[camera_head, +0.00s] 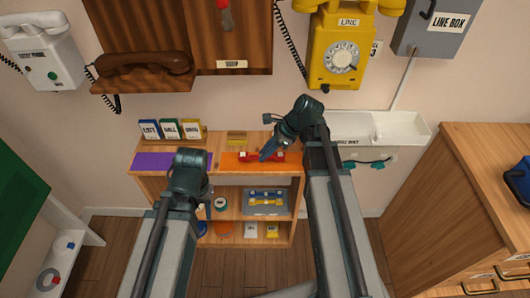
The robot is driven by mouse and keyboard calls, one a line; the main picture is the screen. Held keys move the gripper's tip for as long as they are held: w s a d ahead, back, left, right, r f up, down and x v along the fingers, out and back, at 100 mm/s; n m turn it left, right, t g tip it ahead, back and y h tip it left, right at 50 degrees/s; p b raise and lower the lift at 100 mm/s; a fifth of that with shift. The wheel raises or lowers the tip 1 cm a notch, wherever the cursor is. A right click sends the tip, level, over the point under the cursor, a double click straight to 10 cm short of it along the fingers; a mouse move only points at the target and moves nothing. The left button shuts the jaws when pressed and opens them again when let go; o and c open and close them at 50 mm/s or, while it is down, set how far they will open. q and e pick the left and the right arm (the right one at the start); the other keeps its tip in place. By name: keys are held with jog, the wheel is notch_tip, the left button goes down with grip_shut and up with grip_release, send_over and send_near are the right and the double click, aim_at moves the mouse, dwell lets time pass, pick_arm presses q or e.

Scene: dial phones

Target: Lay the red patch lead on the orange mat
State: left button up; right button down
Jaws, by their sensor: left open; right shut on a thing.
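The orange mat (233,166) lies on the top of the low wooden shelf against the wall. The red patch lead (248,157) is at the mat, low over it or touching it; I cannot tell which. My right gripper (267,153) reaches down from the right and is shut on the red patch lead. My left gripper (188,158) is open, in front of the shelf near the purple mat. Its fingers are mostly hidden by my own wrist.
The purple mat (152,161) lies left of the orange one. Labelled card boxes (170,129) stand behind it. A grey tray with blue and yellow leads (265,204) sits on the shelf below. A white wall tray (400,130) is on the right, and a wooden cabinet (450,190) stands further right.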

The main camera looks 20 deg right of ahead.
jog(key=shift+f+b, duration=0.9)
jog(key=shift+f, duration=0.05)
dwell(0.4)
jog(key=c, duration=0.7)
grip_release()
jog(key=shift+c, duration=0.2)
jog(key=shift+r, duration=0.15)
jog(key=p+v, duration=1.1)
jog(key=v, duration=0.2)
jog(key=shift+d+r+p, duration=0.15)
jog(key=shift+r+p, duration=0.15)
jog(key=s+a+n+g+h+p, duration=0.1)
jog(key=s+a+n+h, duration=0.3)
jog(key=a+n, duration=0.5)
jog(key=s+a+n+g+h+p, duration=0.1)
jog(key=s+a+n+h+p, duration=0.1)
jog(key=s+a+n, duration=0.6)
jog(key=a+n+h, duration=0.1)
jog(key=n, duration=0.6)
jog(key=shift+a+r+n+h+p, duration=0.2)
jog(key=shift+a+n+h+p, duration=0.15)
jog(key=shift+n+h+p, duration=0.05)
